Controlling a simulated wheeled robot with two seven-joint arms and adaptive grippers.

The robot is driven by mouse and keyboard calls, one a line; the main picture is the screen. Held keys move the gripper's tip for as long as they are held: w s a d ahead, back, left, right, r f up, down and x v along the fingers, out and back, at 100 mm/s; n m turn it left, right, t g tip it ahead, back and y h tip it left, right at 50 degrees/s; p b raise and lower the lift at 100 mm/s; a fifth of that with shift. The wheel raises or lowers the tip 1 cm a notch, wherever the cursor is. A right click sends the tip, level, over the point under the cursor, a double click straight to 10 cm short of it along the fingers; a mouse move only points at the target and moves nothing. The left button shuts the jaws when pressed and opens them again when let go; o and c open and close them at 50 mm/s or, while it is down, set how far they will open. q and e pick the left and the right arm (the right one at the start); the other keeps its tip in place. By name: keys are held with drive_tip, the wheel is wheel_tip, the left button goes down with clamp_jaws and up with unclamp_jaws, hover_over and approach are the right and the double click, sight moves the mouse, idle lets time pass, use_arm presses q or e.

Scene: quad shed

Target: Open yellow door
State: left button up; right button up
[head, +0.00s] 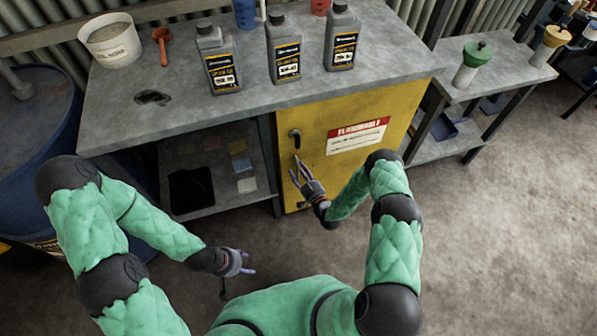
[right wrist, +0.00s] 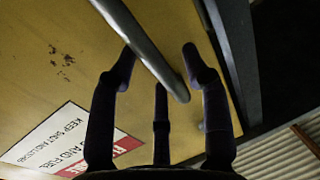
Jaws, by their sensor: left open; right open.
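The yellow door (head: 375,100) is the front of a cabinet under the grey workbench. It carries a red and white FLAMMABLE label (head: 358,135) and looks shut. A dark handle (head: 295,138) sits at its upper left. My right gripper (head: 298,170) is open in front of the door, just below the handle. In the right wrist view a grey bar, which looks like the handle (right wrist: 140,45), runs between the open fingers (right wrist: 160,75); I cannot tell whether they touch it. My left gripper (head: 248,265) is open and empty, low in front of the bench, away from the door.
Several dark bottles (head: 287,50), a white bucket (head: 110,40) and a red scoop (head: 161,45) stand on the workbench (head: 190,100). A blue drum (head: 35,130) is at the left. An open shelf is left of the door. The floor (head: 480,230) at right is clear.

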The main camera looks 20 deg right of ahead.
drive_tip(key=shift+w+a, duration=0.1)
drive_tip(key=shift+w, duration=0.35)
clamp_jaws()
